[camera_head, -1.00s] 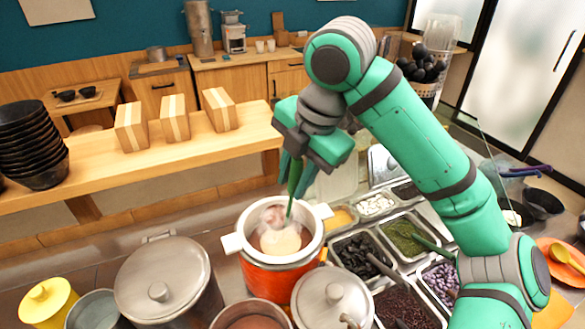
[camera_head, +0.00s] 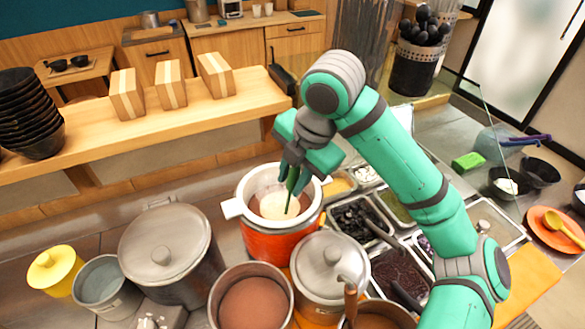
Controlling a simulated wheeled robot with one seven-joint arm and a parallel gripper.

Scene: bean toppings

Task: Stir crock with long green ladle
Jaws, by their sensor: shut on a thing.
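The crock (camera_head: 270,243) is a red-orange pot with a white rim and side handles, standing in the middle of the counter. A pale mass sits in its reddish contents. My gripper (camera_head: 294,172) is above the crock's right rear rim. It is shut on the long green ladle (camera_head: 291,192), whose dark green handle runs down into the crock. The ladle's lower end is hidden in the contents.
Lidded metal pots (camera_head: 168,252) and (camera_head: 330,265) stand left and right in front of the crock. An open pot of brown contents (camera_head: 252,305) is in front. Topping trays (camera_head: 358,220) lie to the right. A wooden shelf (camera_head: 190,125) runs behind.

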